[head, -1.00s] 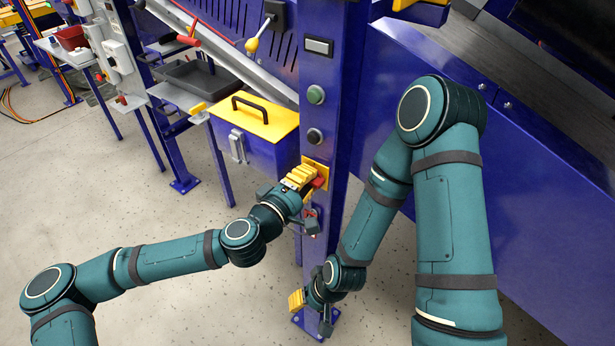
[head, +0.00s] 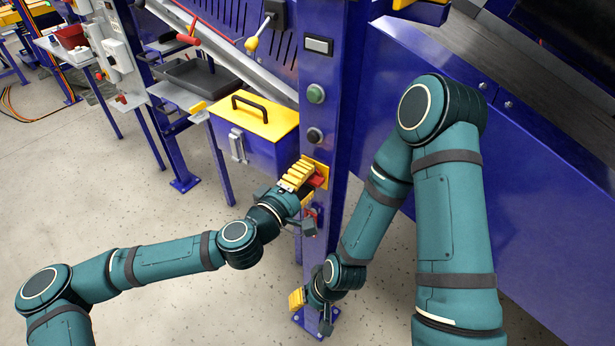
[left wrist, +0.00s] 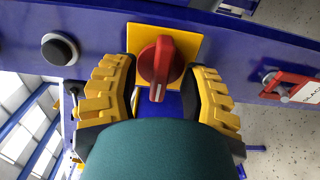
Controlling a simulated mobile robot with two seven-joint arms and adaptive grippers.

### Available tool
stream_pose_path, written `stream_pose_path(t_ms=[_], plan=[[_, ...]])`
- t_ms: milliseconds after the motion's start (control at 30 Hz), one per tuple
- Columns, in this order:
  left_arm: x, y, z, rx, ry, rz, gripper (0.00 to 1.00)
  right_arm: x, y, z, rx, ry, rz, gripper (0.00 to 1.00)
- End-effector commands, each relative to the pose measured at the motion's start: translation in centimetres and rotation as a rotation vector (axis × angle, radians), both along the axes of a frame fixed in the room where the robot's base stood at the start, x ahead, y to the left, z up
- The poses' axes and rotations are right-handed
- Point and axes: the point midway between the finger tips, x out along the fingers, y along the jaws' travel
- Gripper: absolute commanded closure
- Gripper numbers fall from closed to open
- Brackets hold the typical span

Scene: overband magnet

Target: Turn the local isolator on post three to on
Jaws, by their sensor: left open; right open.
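The isolator is a red rotary handle (left wrist: 158,66) on a yellow plate (left wrist: 190,43), fixed to a blue post (head: 327,75). In the left wrist view the handle's white-marked grip points down in the picture, towards my gripper. My left gripper (left wrist: 160,92) is open, with one yellow finger on each side of the handle; I cannot tell whether either touches it. In the head view the left gripper (head: 303,178) partly hides the plate, and a bit of the red handle (head: 319,181) shows beyond it. My right gripper (head: 312,309) is open and low by the post's foot.
Above the isolator the post carries a black button (head: 314,136), a green button (head: 316,94) and a pale label. A red padlock tag (left wrist: 298,88) hangs below the isolator. A blue toolbox with yellow lid (head: 262,117) stands left of the post.

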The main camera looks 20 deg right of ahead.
Motion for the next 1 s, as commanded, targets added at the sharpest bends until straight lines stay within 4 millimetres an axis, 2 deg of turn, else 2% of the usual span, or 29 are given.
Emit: stream_pose_path(t_ms=[200, 400, 1000], plan=[[-2.1, 2.8, 0.0, 0.002, -0.001, 0.002, 0.55, 0.0, 0.0, 0.0, 0.000, 0.000, 0.000, 0.53], [-3.6, 4.8, 0.0, 0.002, -0.001, 0.002, 0.55, 0.0, 0.0, 0.0, 0.000, 0.000, 0.000, 0.53], [-4.1, 5.3, 0.0, 0.000, 0.000, 0.001, 0.55, 0.0, 0.0, 0.0, 0.000, 0.000, 0.000, 0.53]])
